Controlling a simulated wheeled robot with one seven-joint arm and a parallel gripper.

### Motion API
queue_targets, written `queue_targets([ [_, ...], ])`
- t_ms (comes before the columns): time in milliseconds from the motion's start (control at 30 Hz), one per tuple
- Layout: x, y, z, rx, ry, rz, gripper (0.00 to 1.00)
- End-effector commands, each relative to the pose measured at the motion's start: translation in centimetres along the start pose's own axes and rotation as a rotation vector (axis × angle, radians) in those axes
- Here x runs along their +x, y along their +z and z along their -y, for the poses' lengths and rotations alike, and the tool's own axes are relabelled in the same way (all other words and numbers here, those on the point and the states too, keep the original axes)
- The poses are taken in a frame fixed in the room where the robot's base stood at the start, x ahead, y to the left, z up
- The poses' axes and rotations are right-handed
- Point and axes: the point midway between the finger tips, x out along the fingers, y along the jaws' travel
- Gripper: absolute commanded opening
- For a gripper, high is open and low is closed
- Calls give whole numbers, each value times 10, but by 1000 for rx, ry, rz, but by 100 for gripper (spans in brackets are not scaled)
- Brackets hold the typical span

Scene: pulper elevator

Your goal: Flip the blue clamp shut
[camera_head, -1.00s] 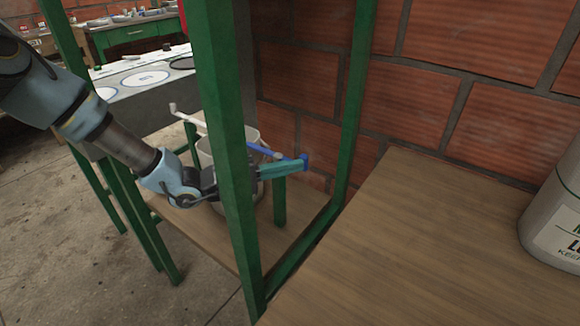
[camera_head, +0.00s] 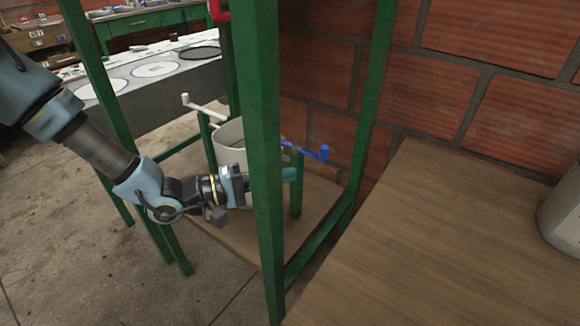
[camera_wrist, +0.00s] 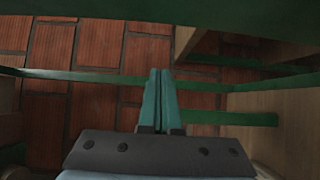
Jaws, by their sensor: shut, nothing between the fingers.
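The blue clamp (camera_head: 308,150) is a bar with a knob at its right end, on top of a short green post to the right of the bucket. I cannot tell from this view whether it is open or shut. My gripper (camera_head: 290,174) is a little below and left of the clamp's knob, apart from it as far as I can see, and partly hidden behind the green upright. In the wrist view my gripper's teal fingers (camera_wrist: 160,95) are together with nothing between them. The clamp is not clearly visible in the wrist view.
A green upright (camera_head: 258,150) stands in front of my gripper. A white bucket (camera_head: 230,142) and a white-handled clamp (camera_head: 200,106) are behind and left. A wooden tabletop (camera_head: 430,240) lies at the right, a brick wall (camera_head: 510,110) behind.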

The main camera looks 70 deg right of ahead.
Motion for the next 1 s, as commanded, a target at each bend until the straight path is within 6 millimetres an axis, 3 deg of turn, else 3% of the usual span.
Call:
queue_targets([
  [300,-31,28,0,-1,0,0,0],
  [1000,-34,31,0,0,-1,-1,0],
])
